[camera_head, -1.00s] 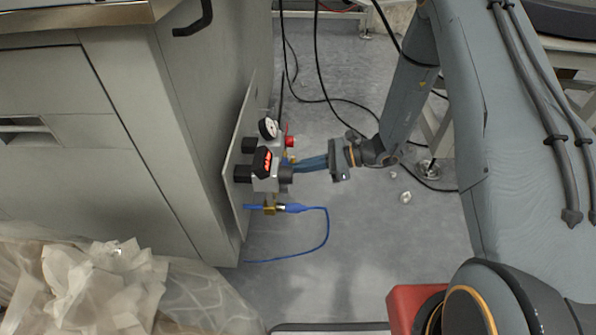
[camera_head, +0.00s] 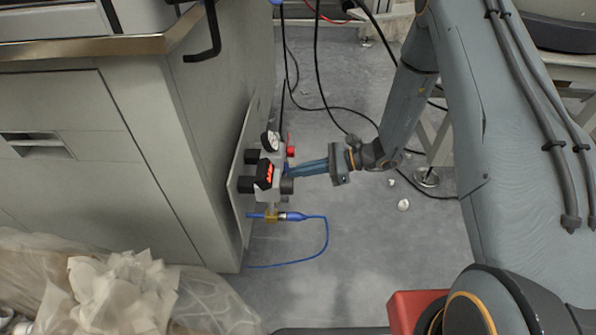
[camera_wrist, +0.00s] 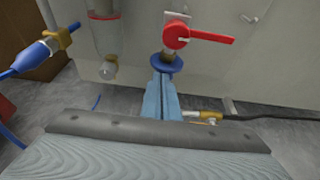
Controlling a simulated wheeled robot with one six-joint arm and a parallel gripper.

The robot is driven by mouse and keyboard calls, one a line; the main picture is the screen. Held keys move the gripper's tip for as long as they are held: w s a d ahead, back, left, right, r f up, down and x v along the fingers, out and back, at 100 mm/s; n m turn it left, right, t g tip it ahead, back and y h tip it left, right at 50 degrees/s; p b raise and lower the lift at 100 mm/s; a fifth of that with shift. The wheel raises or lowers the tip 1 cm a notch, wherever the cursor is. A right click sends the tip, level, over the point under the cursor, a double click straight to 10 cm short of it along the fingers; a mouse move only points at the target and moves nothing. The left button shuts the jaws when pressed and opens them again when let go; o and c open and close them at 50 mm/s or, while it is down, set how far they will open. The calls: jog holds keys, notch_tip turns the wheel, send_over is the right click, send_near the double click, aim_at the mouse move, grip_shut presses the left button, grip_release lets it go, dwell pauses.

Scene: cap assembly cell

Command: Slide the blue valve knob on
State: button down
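The blue valve knob (camera_wrist: 167,63) is a dark blue ring at my fingertips in the wrist view, just below the red lever valve (camera_wrist: 195,37). My gripper (camera_wrist: 163,78) has its two light blue fingers close together with their tips at the knob. It looks shut on the knob's near edge. In the head view my gripper (camera_head: 291,171) reaches left to the valve assembly (camera_head: 268,196) on the cabinet's side panel. The knob is hard to make out there behind the assembly. Whether it sits on a stem cannot be told.
A blue hose with a brass fitting (camera_head: 271,216) sticks out below the assembly, its tube looping over the floor. A gauge (camera_head: 270,141) sits above. In the wrist view a yellow-ended black cable (camera_wrist: 205,115) lies right of the fingers. Plastic wrap (camera_head: 110,290) lies front left.

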jog(key=shift+r, duration=0.15)
notch_tip(320, 180, down, 4)
jog(key=b, duration=0.1)
jog(key=p+v, duration=0.3)
jog(key=v, duration=0.7)
jog(key=shift+f, duration=0.2)
